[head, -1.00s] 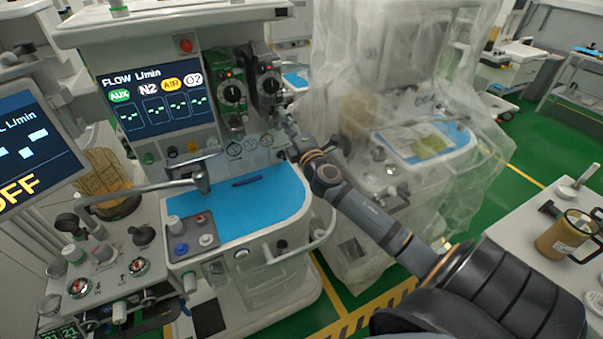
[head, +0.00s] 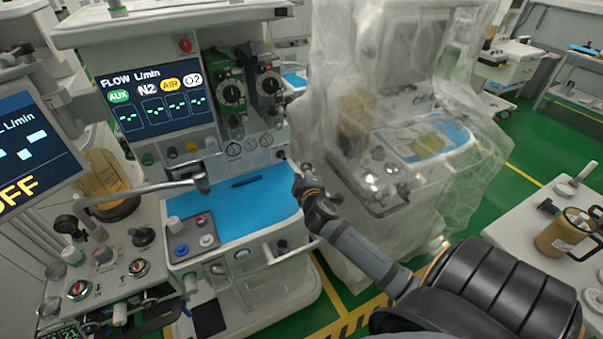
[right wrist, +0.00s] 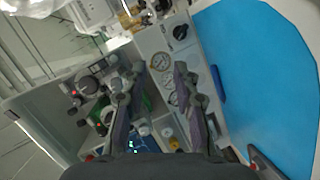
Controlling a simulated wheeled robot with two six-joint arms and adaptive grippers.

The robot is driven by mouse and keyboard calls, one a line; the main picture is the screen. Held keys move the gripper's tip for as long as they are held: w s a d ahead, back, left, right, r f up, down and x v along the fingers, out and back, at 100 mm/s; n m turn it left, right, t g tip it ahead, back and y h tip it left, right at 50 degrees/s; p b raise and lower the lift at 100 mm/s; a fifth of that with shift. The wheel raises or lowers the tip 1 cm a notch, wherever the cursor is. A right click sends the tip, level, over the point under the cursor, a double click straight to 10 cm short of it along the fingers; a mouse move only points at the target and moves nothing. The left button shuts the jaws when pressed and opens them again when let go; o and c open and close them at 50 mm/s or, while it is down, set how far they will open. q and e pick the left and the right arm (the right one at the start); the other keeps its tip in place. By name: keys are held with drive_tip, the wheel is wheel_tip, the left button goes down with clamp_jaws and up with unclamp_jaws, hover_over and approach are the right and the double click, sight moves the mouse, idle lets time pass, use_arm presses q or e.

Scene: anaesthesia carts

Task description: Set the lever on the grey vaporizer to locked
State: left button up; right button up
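The grey vaporizer (head: 268,83) is mounted on the anaesthesia machine, right of the green vaporizer (head: 231,92). It has a dark round dial on its front. Its lever is too small to make out, so its position cannot be told. In the right wrist view the grey vaporizer (right wrist: 88,86) shows tilted at the left, beyond the left finger. My right gripper (head: 304,178) is below and to the right of the vaporizers, apart from them, by the blue worktop's right edge. In the right wrist view its fingers (right wrist: 155,88) are spread with nothing between them. My left gripper is out of view.
The blue worktop (head: 240,205) holds a dark pen (head: 246,182). Gauges (head: 250,144) sit below the vaporizers. A plastic-covered machine (head: 400,120) stands close on the right. A metal arm (head: 145,188) crosses the left side. Space above the worktop is mostly free.

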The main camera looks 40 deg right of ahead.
idle(0.3)
drive_tip(key=s+a+f+m+g+y, duration=0.25)
drive_tip(key=s+a+f, duration=0.2)
drive_tip(key=s, duration=0.35)
drive_tip(key=s+a+f+m+g+y, duration=0.1)
drive_tip(key=s+a+f+m+g, duration=0.3)
drive_tip(key=s, duration=0.4)
drive_tip(key=s+a+f+m+g+y, duration=0.1)
drive_tip(key=s+a+f+g+y, duration=0.1)
drive_tip(key=s+a+g, duration=0.35)
drive_tip(key=s+d+f, duration=0.1)
drive_tip(key=s+f, duration=0.1)
drive_tip(key=f, duration=1)
drive_tip(key=s+d+f, duration=0.1)
drive_tip(key=s+f, duration=0.1)
drive_tip(key=f, duration=1.1)
drive_tip(key=s+d+f, duration=0.1)
drive_tip(key=s+f, duration=1.6)
drive_tip(key=s, duration=0.2)
drive_tip(key=shift+d+f+g, duration=0.15)
drive_tip(key=shift+g, duration=0.15)
drive_tip(key=shift+m, duration=0.25)
